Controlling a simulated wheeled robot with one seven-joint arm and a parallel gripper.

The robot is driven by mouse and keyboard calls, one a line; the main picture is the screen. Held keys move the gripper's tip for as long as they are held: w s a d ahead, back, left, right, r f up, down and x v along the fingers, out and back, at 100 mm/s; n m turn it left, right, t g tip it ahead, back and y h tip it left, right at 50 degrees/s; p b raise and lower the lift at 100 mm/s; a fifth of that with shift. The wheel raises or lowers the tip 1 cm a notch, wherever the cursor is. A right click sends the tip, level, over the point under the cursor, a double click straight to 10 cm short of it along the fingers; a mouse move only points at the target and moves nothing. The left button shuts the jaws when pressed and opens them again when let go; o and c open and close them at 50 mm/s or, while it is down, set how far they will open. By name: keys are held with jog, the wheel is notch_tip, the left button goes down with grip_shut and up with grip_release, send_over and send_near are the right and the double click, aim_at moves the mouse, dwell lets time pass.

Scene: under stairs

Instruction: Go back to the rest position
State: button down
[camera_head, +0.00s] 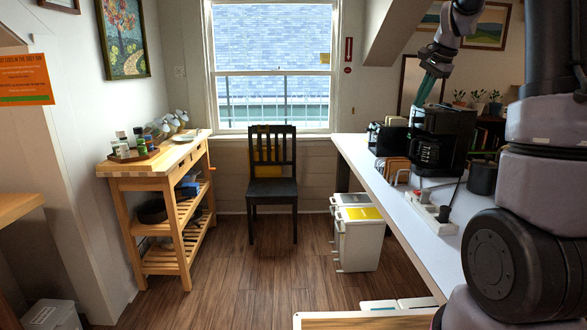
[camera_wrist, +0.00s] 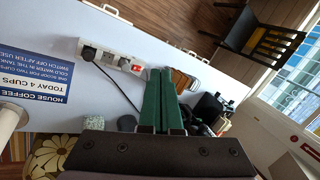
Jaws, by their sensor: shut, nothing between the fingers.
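My gripper shows in the head view (camera_head: 424,88) at the upper right, raised above the white counter near the black coffee maker. In the wrist view its two green fingers (camera_wrist: 161,100) lie together, shut, with nothing between them. They point out over the counter, and the counter surface shows apart from them below. My arm covers much of the right side of the head view and hides part of the counter.
A white counter (camera_head: 394,204) on the right holds a black coffee maker (camera_head: 440,140) and a power strip (camera_head: 430,212). A wooden cart (camera_head: 163,213) stands left, a black chair (camera_head: 272,185) by the window, and bins (camera_head: 358,240) beside the counter. The middle floor is clear.

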jog(key=s+a+r+n+t, duration=0.1)
jog(key=s+a+r+n, duration=0.2)
jog(key=s, duration=0.5)
jog(key=s+a+r+n, duration=0.1)
jog(key=s+a+r, duration=0.1)
jog(key=s+a, duration=0.45)
jog(key=s+a+f+n+t, duration=0.1)
jog(key=s+f+n, duration=0.1)
jog(key=s, duration=0.6)
jog(key=s+a+f+n, duration=0.2)
jog(key=s+n, duration=0.1)
jog(key=s, duration=0.5)
jog(key=shift+s+a+t, duration=0.15)
jog(key=shift+s+t, duration=0.15)
jog(key=shift+t, duration=0.1)
